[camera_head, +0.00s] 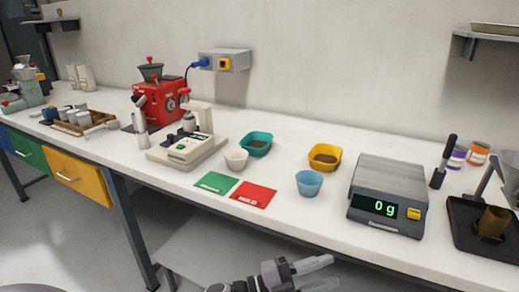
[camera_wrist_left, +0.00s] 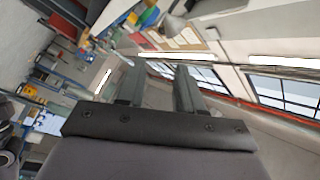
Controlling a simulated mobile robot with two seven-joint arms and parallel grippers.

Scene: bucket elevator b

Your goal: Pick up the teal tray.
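The teal tray (camera_head: 257,144) is a small open dish with brown contents. My left gripper (camera_head: 318,272) is low in the head view, in front of the bench and well apart from the tray. Its two fingers (camera_wrist_left: 158,88) are spread with nothing between them, and the left wrist view shows the room tilted, with the tray not made out. My right gripper is in neither view.
A yellow tray (camera_head: 325,157) and a blue cup (camera_head: 309,183) stand right of the teal tray. A white machine (camera_head: 188,146) is on its left. Green (camera_head: 216,183) and red (camera_head: 253,195) cards lie in front. A scale (camera_head: 388,194) reads 0 g.

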